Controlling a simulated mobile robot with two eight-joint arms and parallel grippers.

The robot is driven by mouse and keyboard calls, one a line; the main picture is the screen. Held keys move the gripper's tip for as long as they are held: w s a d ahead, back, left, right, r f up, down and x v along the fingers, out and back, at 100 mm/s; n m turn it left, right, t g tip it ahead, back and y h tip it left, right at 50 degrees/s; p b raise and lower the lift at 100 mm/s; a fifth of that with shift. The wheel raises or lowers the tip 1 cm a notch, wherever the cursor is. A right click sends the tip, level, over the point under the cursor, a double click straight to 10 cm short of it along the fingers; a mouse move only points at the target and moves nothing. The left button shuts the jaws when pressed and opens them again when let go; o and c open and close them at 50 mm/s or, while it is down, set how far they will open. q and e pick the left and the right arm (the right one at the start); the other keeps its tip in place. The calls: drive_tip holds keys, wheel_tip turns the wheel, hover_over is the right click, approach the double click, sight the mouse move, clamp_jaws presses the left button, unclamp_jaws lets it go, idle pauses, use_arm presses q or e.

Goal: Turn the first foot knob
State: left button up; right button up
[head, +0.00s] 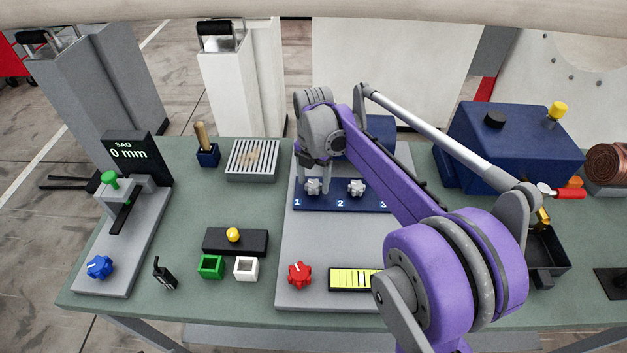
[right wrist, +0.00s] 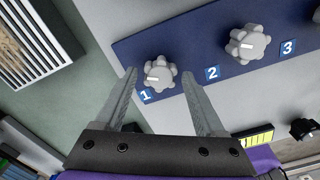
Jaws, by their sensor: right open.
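The first foot knob (head: 313,187) is a grey lobed knob by the number 1 on a dark blue strip (head: 325,204). It shows in the right wrist view (right wrist: 160,76) with a pale mark on its face. My right gripper (head: 313,176) is open and points down at this knob. In the right wrist view the two fingertips (right wrist: 158,72) stand on either side of the knob, with a gap on each side. I cannot tell how far down beside it they reach. A second grey knob (head: 357,187) sits by the number 2. My left gripper is not in view.
A red knob (head: 300,275) and a yellow level vial (head: 350,280) sit at the plate's front. A slatted grey block (head: 252,160) stands left of the strip. A blue box (head: 510,145) stands at the right. My right arm hides part of the plate.

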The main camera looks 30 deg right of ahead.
sight(313, 183)
wheel_tip(313, 183, up, 10)
drive_tip(key=shift+r+p, duration=0.15)
drive_tip(key=shift+p, duration=0.2)
idle(0.4)
